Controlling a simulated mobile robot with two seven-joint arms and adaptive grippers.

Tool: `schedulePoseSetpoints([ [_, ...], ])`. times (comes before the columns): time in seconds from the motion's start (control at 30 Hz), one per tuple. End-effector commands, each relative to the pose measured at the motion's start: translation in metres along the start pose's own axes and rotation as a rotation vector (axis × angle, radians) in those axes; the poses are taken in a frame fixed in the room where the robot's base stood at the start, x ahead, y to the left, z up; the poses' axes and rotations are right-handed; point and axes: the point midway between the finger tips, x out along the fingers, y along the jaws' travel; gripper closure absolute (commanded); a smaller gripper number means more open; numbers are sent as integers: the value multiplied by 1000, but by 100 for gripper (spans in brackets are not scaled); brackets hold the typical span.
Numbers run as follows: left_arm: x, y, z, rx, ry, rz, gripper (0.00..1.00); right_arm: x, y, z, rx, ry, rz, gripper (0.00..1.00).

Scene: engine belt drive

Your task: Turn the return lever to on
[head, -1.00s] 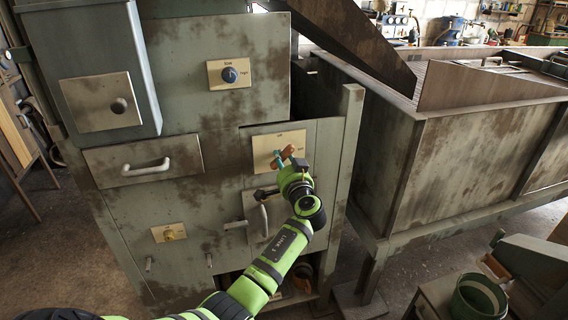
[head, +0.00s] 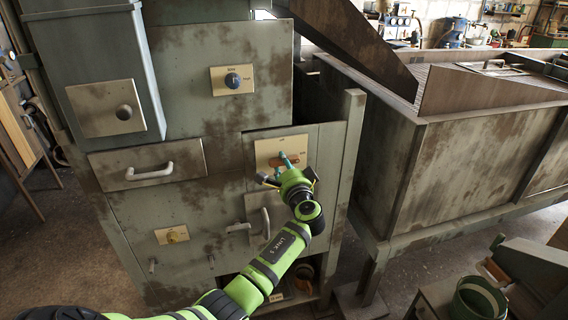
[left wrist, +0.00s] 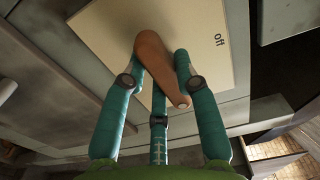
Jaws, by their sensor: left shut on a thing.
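The return lever is an orange-brown handle (head: 275,162) on a cream plate (head: 265,148) on the grey machine's front. It lies close to level in the head view. In the left wrist view the lever (left wrist: 152,58) runs from its round upper end down to the right, and the plate (left wrist: 105,25) carries the word "off" at the right. My left gripper (head: 285,161) is at the plate, its teal fingers shut on the lever. The left wrist view shows the fingers (left wrist: 160,65) on both sides of the handle. Smaller lettering on the plate is unreadable in the head view. My right gripper is not in view.
A large rusty tank (head: 475,165) stands to the right. A green bucket (head: 479,299) is at lower right.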

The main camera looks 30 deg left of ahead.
Motion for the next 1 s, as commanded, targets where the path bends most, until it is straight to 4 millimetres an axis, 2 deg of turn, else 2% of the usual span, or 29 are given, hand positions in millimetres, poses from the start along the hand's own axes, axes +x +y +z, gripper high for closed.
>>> schedulePoseSetpoints([
  [0.6, 0, -2, 0, 47, 0, -4, 100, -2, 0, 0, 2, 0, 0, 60],
  [0.63, 0, -2, 0, 47, 0, -4, 66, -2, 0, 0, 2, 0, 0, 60],
  [0.7, 0, -2, 0, 46, 0, -4, 46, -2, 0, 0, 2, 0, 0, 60],
  [1.0, 0, -1, 0, 43, 0, -1, 46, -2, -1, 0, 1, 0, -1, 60],
])
